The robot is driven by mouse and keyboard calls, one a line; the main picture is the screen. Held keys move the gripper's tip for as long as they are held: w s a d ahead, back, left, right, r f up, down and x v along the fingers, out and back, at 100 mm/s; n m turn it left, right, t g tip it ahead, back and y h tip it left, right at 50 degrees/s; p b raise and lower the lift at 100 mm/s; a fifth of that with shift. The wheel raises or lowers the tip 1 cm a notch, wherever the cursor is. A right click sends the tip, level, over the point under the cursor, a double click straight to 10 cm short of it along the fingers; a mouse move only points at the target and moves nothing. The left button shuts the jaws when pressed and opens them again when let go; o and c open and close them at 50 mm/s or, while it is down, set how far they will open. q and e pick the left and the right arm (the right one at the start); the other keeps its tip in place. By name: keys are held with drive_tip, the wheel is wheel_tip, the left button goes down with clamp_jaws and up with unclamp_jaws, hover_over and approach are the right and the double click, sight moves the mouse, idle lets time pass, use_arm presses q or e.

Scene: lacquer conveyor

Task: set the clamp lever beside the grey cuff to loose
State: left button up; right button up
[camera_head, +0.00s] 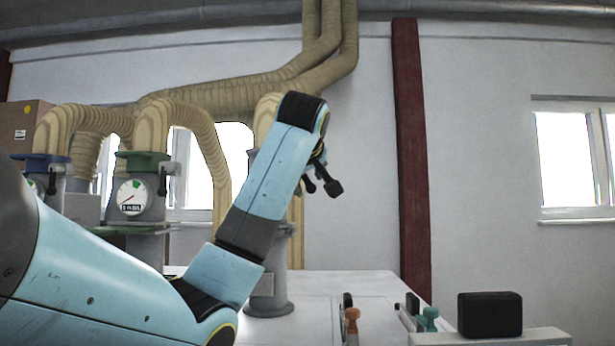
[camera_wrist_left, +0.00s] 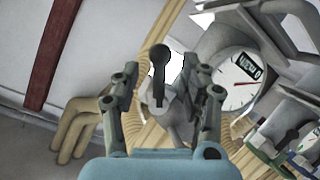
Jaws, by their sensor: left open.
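In the left wrist view, a clamp lever with a black round knob (camera_wrist_left: 159,56) stands between the fingers, its knob toward the top of the picture. It rises from a grey part that looks like the grey cuff (camera_wrist_left: 180,122), partly covered by the fingers. My left gripper (camera_wrist_left: 162,72) is open, one finger on each side of the lever; I cannot tell whether either touches it. In the head view my left gripper (camera_head: 323,186) shows behind the raised forearm, which hides the lever and most of the grey cuff. My right gripper is not in view.
A green cuff (camera_head: 142,156) and a blue cuff (camera_head: 42,157) with dark levers stand to the left. A gauge (camera_wrist_left: 237,80) sits close to the left gripper. Ribbed ducts (camera_head: 230,95) run above. A black box (camera_head: 490,315) stands at front right.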

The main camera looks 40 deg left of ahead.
use_arm(q)
drive_tip(key=shift+p+x, duration=0.35)
drive_tip(key=shift+x, duration=0.85)
clamp_jaws()
